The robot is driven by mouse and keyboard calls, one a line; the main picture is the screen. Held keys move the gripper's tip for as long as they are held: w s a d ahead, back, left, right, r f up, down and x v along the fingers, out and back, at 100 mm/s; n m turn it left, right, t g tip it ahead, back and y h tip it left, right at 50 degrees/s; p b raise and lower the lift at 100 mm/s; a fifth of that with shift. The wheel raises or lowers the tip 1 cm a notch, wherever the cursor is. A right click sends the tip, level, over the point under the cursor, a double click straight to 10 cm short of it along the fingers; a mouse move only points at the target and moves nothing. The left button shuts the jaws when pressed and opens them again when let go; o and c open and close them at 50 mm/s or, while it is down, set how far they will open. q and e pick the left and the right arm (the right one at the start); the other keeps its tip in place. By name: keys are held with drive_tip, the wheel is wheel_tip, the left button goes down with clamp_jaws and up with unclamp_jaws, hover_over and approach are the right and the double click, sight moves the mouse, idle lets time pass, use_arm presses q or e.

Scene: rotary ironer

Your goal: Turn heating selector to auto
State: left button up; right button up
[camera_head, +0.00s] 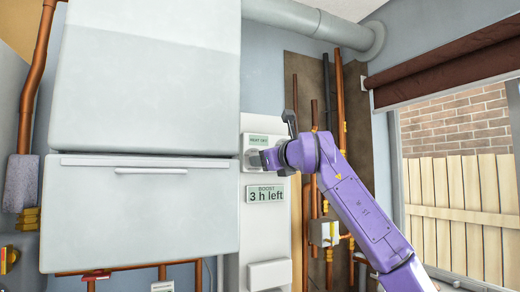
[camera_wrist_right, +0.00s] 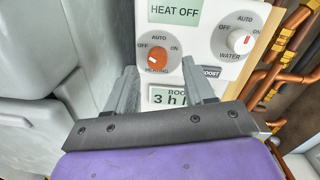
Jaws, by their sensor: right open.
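The heating selector is a round orange knob (camera_wrist_right: 157,56) on the white control panel in the right wrist view. OFF, AUTO and ON are printed around it, with AUTO at the top and OFF at its left. A small pale mark shows on its left part; its exact direction is hard to tell. The display above (camera_wrist_right: 174,12) reads HEAT OFF. My right gripper (camera_wrist_right: 159,67) is open, its two grey fingers on either side of the knob's lower part; contact cannot be told. In the head view my right gripper (camera_head: 268,158) hides the knob. My left gripper is out of view.
A water knob (camera_wrist_right: 240,41) sits right of the heating knob, and a BOOST display (camera_head: 266,194) reading 3 h left is below. A large pale cabinet (camera_head: 140,215) stands close at the left. Copper pipes (camera_head: 340,100) run right of the panel.

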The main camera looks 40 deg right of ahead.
drive_tip(key=x, duration=0.2)
drive_tip(key=shift+w+p, duration=0.35)
drive_tip(key=shift+w, duration=0.1)
clamp_jaws()
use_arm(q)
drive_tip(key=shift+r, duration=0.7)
